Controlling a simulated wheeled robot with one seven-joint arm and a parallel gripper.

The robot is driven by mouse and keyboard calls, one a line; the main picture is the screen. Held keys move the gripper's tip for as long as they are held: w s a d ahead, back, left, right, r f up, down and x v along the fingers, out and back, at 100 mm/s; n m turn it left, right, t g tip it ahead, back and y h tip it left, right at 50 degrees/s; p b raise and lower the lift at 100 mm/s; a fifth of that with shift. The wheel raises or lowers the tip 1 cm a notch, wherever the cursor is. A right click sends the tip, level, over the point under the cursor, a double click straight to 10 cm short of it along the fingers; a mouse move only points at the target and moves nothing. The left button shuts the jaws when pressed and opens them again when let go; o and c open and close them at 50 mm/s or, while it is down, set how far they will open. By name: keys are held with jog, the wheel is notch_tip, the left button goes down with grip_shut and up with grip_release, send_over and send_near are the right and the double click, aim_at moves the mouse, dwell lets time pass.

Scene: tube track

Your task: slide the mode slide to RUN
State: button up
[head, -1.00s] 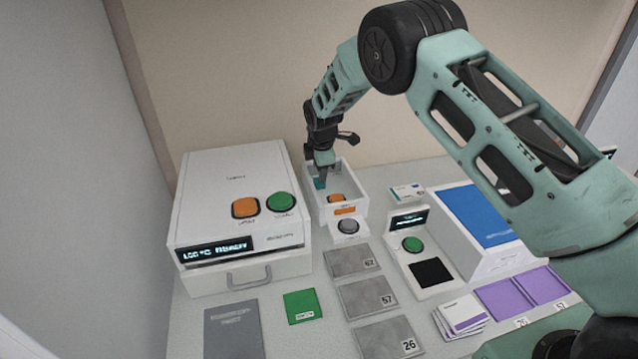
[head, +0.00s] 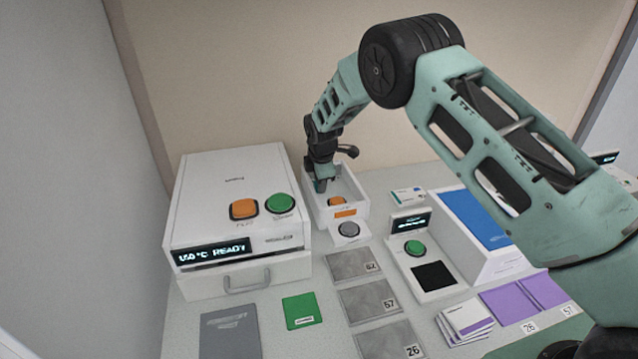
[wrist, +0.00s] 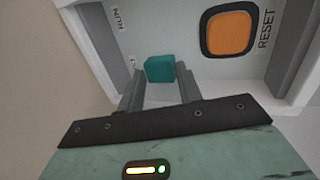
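The mode slide's teal knob (wrist: 160,68) sits in the wrist view beside a partly hidden label ending in "ST". The RUN label (wrist: 119,19) is farther up on the same white panel, apart from the knob. My gripper (wrist: 160,76) has one finger on each side of the knob, with no clear gap, so it appears shut on it. In the head view, my gripper (head: 320,182) reaches down into the white open box (head: 358,205) at the back. The knob is mostly hidden there.
An orange RESET button (wrist: 229,33) lies right of the knob, close to my gripper. The box's raised walls stand close on both sides. A white heater unit (head: 225,180) reading READY stands left of the box. A green-button reader (head: 414,249) stands right.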

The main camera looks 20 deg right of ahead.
jog(key=shift+d, duration=2.6)
jog(key=o, duration=0.5)
jog(key=shift+o, duration=0.2)
notch_tip(320, 180, up, 7)
jog(key=p, duration=0.3)
